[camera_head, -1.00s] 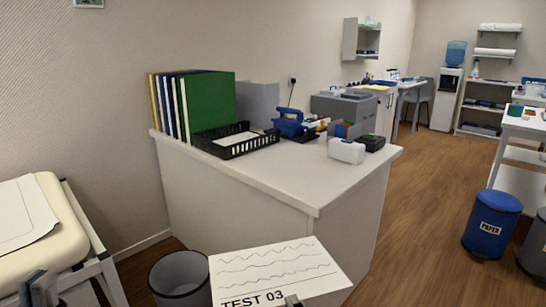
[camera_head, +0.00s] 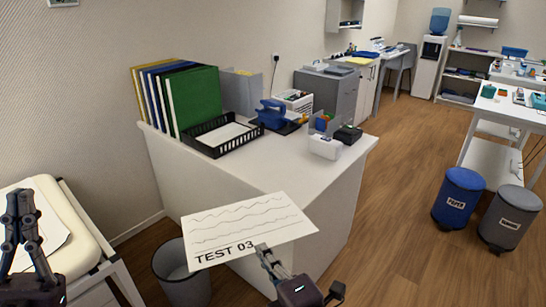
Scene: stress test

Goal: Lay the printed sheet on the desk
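The printed sheet (camera_head: 243,224) is white with wavy lines and the text TEST 03. My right gripper (camera_head: 264,250) is shut on its near edge, right of the text. The sheet is held tilted in front of the desk's near corner and covers part of the desk front in the picture. The desk (camera_head: 262,171) has a white top, with its bare near part just behind the sheet. My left gripper (camera_head: 20,200) is raised at the far left, in front of the padded couch; its fingers look close together, with nothing visible between them.
A grey bin (camera_head: 180,272) is below the sheet. A couch (camera_head: 75,225) is at left.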

